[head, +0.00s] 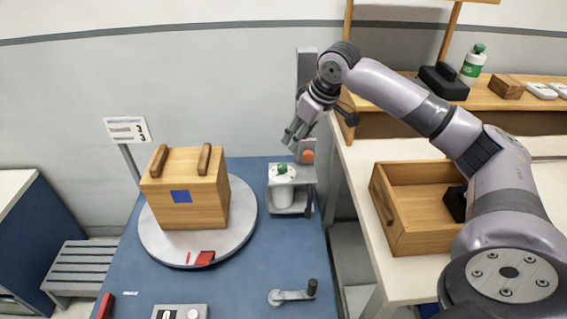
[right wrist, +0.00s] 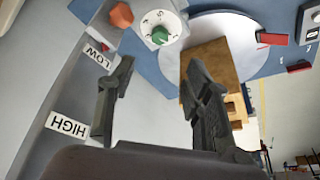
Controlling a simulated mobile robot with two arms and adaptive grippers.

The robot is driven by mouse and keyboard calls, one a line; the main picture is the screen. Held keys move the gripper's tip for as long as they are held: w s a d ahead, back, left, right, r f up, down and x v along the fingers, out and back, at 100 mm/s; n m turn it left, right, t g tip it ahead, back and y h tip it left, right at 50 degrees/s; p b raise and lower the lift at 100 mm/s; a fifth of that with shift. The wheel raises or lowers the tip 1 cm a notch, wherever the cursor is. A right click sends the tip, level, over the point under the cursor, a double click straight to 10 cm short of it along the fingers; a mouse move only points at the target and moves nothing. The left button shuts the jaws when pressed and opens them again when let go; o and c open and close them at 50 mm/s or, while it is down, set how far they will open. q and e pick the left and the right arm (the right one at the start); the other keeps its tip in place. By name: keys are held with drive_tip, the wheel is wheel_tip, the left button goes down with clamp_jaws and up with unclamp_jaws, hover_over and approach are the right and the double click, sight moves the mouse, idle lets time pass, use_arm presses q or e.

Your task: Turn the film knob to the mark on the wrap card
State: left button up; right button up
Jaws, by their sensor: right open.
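The film knob (head: 282,169) is green and sits on a white dial on top of the grey wrapper post's carriage. In the right wrist view the green knob (right wrist: 160,35) has a pale pointer line and small marks around it, too small to read surely. The wrap card (head: 126,130) is a white sign on a post at the left, with printed lines and what looks like a 3 in each of two rows. My right gripper (head: 291,137) is open and empty, above the knob and apart from it. My left gripper is not in view.
A wooden crate (head: 188,205) stands on the round grey turntable (head: 152,237). An orange-red knob (head: 308,156) is close beside the film knob. LOW (right wrist: 98,57) and HIGH (right wrist: 67,125) labels are on the mast. A crank (head: 292,295) lies in front; an open drawer (head: 400,240) is at right.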

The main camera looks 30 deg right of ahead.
sight(283, 166)
drive_tip(key=x, duration=1.4)
drive_tip(key=shift+w, duration=0.1)
drive_tip(key=shift+r, duration=0.1)
clamp_jaws()
